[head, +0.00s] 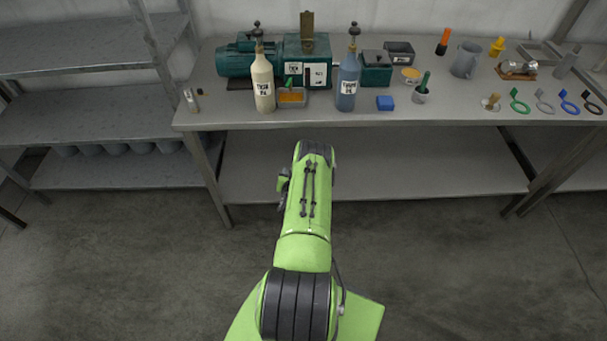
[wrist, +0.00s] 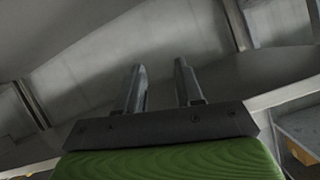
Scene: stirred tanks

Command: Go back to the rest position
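My gripper (wrist: 161,72) shows in the wrist view with its two grey fingers apart and nothing between them. It is open and empty, with a grey surface and metal posts behind it. In the head view my green arm reaches forward from the bottom middle toward the workbench (head: 420,180). The fingers are hidden in the head view behind the arm.
Grey shelving (head: 90,125) stands at the left. The floor (head: 470,270) in front is clear.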

